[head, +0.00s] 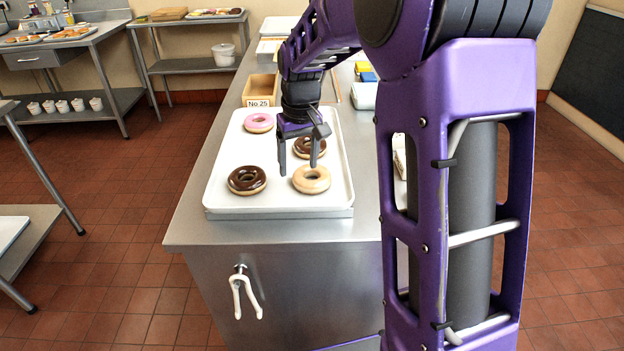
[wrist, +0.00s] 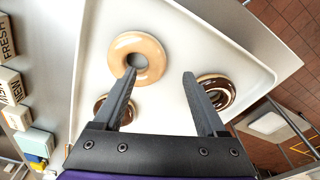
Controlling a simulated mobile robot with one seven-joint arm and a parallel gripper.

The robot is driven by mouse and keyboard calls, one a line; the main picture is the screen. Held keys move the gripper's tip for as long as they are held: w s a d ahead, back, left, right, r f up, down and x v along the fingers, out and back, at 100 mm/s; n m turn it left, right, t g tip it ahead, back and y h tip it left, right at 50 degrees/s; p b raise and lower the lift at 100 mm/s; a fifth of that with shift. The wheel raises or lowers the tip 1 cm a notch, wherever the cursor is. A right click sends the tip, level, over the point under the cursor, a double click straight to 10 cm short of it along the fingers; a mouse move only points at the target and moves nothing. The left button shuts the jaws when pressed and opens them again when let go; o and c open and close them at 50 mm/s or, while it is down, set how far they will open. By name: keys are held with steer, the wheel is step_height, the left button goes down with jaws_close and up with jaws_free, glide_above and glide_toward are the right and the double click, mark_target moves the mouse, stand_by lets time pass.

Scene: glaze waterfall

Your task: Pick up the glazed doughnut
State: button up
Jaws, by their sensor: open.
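The glazed doughnut (head: 312,187), pale tan and shiny, lies flat at the front right of a white tray (head: 225,200). In the wrist view the glazed doughnut (wrist: 137,43) is at upper left, with the left fingertip overlapping its hole. My gripper (head: 298,168) is open and points down over the tray, by the doughnut's far left side.
A chocolate doughnut (head: 247,189) lies to the left on the tray, another (head: 316,147) behind the gripper, and a pink one (head: 258,122) farther back. A wooden box (head: 261,90) labelled No 25 stands behind the tray. Bare steel counter (head: 362,190) lies to the right.

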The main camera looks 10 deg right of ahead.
mark_target(300, 177)
steer(key=f, duration=0.4)
steer(key=shift+w+d+f, duration=0.2)
steer(key=shift+w+f, duration=0.15)
steer(key=shift+f, duration=0.05)
jaws_close()
